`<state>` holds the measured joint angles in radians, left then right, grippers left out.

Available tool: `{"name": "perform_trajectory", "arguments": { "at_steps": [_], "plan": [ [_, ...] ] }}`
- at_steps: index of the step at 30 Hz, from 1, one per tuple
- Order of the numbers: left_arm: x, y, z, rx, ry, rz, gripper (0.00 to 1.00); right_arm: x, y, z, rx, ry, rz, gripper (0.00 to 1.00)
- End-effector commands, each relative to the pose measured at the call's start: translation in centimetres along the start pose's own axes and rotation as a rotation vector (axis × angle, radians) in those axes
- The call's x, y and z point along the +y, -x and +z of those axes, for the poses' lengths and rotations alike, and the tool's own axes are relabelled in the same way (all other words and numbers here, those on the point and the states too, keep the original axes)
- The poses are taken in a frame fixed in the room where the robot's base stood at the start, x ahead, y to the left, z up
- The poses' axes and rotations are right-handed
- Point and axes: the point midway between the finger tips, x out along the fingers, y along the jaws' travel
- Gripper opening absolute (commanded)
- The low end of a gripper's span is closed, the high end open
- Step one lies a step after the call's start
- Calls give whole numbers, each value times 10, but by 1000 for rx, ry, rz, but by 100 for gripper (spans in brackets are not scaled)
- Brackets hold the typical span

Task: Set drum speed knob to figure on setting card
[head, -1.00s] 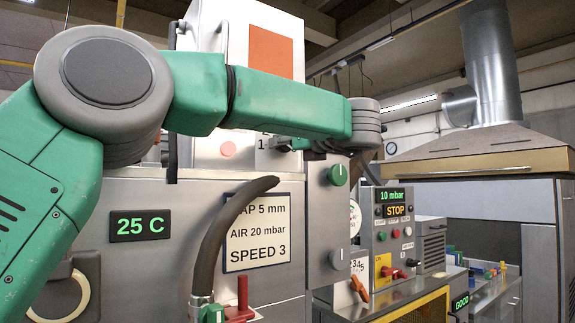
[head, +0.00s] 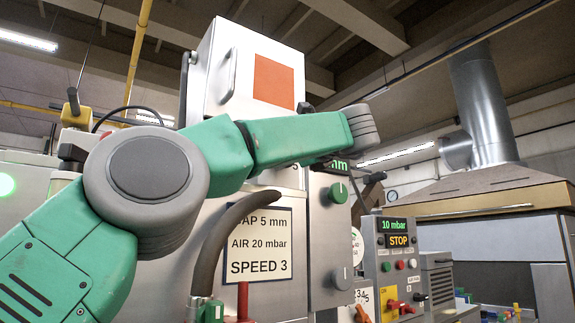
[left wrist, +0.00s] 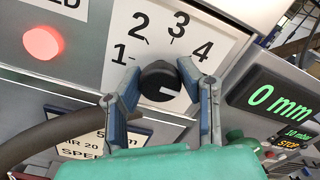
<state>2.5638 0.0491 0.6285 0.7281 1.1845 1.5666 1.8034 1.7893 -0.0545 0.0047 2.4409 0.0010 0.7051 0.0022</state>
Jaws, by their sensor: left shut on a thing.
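The black drum speed knob (left wrist: 158,80) with a white pointer line sits on a white dial (left wrist: 228,30) with figures 1 to 4 visible. Its white line lies on the knob's lower right, on the side away from the figures. My left gripper (left wrist: 160,72) is shut on the knob, one finger on each side. In the head view my green left arm covers the dial and the gripper. The setting card (head: 258,246) reads AIR 20 mbar and SPEED 3, with a partly covered 5 mm line above. My right gripper is in neither view.
A dark curved hose (head: 222,240) rises in front of the card. A green 0 mm display (left wrist: 285,100) is right of the dial, and a lit red button (left wrist: 43,43) is left.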

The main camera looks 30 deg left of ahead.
Motion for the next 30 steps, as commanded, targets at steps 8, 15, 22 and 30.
{"name": "perform_trajectory", "arguments": {
  "at_steps": [8, 15, 22, 30],
  "plan": [
    [0, 0, -7, 10, -5, 2, 2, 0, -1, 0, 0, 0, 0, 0],
    [0, 0, -6, 7, -3, 1, 53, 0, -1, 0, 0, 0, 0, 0],
    [1, 2, 0, 3, 1, 0, 53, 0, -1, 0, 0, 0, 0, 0],
    [0, 32, -1, 2, 0, -3, 53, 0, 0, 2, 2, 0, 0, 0]
  ]
}}
